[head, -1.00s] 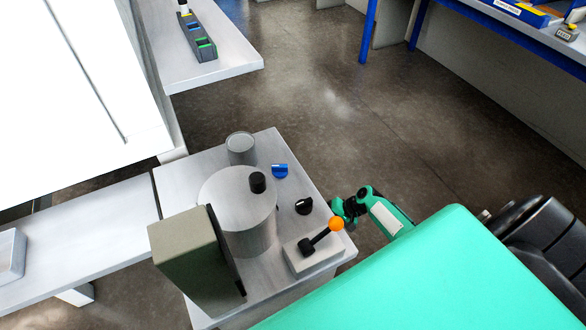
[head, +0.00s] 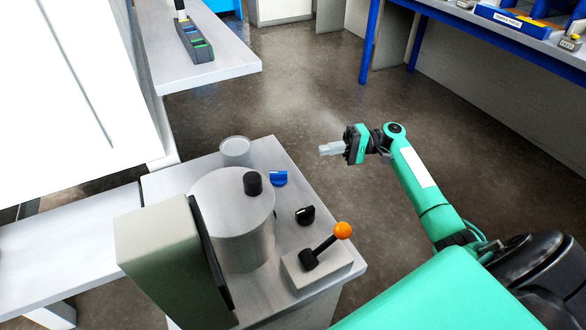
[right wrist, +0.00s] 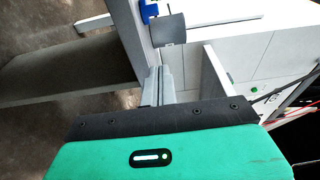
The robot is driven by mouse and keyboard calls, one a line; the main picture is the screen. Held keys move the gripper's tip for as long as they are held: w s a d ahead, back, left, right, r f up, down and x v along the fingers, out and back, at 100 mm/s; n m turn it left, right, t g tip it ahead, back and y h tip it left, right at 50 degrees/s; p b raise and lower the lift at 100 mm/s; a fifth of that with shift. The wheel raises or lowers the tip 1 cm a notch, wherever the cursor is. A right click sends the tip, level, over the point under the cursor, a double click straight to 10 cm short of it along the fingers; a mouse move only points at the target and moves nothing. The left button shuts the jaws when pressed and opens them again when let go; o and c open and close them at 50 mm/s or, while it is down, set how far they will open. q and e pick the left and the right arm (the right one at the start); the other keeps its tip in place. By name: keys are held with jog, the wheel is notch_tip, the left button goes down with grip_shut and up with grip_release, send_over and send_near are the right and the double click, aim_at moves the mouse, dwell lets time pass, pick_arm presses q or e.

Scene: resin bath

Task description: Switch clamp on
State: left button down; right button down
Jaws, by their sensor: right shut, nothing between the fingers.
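A lever with an orange ball (head: 343,230) stands on a light base block at the front right of the grey bench top, tilted to the right. Behind it are a black knob (head: 305,215) and a blue knob (head: 278,178); no label shows which one is the clamp. My right gripper (head: 326,149) is shut and empty, in the air to the right of the bench, apart from all the controls. In the right wrist view its fingers (right wrist: 160,84) are together, with a blue part (right wrist: 149,10) beyond them. My left gripper is out of view.
A metal cylinder with a black cap (head: 253,184) stands on the bench, with a smaller round cup (head: 236,150) behind it. A grey-green box (head: 165,250) stands at the left. Open floor lies right of the bench.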

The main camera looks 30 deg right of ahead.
aim_at(293, 173)
jog(key=x, duration=0.3)
jog(key=s+p+x, duration=0.1)
jog(key=x, duration=0.3)
jog(key=s+x, duration=0.1)
jog(key=x, duration=0.2)
jog(key=shift+s+a, duration=0.2)
jog(key=shift+a, duration=0.45)
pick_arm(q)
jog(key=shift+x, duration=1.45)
pick_arm(e)
jog(key=shift+s+a, duration=0.35)
jog(key=shift+s, duration=0.15)
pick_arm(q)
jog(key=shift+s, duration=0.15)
